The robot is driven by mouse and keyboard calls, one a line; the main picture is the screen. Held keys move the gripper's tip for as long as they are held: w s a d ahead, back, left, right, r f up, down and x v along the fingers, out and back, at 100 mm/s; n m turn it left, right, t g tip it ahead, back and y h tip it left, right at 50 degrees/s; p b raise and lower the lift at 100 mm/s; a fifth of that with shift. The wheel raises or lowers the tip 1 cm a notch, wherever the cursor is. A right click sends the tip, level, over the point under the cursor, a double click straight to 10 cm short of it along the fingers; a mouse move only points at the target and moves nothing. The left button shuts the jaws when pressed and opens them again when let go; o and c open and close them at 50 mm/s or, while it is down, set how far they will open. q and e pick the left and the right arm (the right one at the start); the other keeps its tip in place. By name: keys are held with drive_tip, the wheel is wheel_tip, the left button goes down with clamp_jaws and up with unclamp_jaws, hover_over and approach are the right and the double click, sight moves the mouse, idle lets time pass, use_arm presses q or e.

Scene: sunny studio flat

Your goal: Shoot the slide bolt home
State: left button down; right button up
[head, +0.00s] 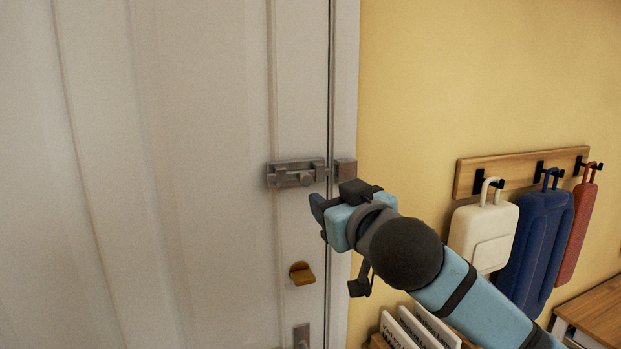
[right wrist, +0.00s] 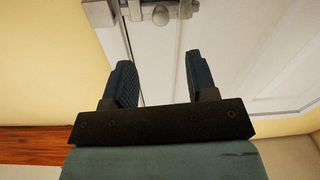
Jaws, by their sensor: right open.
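The grey metal slide bolt (head: 282,175) is mounted on the white door, with a round knob (head: 306,177) on its front. Its keeper (head: 345,171) is on the door frame, just right of the door's edge. I cannot tell for sure whether the rod crosses the gap. My right gripper (head: 318,209) is below and in front of the bolt, apart from it. In the right wrist view its two fingers (right wrist: 161,80) are spread and empty, with the knob (right wrist: 161,17) beyond their tips. My left gripper is not in view.
A brown thumb-turn (head: 301,273) and a grey metal fitting (head: 301,336) are on the door below the bolt. On the yellow wall at right, a wooden hook rail (head: 467,178) holds a cream bag (head: 482,235), a blue one (head: 535,240) and a red one (head: 582,225). A wooden surface (head: 597,312) is lower right.

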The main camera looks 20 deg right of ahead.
sight(308, 181)
drive_tip(key=w+p, duration=0.1)
drive_tip(key=w, duration=0.5)
drive_tip(key=w+p, duration=0.1)
drive_tip(key=w, duration=0.3)
drive_tip(key=shift+a+p, duration=0.35)
drive_tip(key=shift+a, duration=0.05)
drive_tip(key=shift+w, duration=0.7)
drive_tip(key=shift+f, duration=0.1)
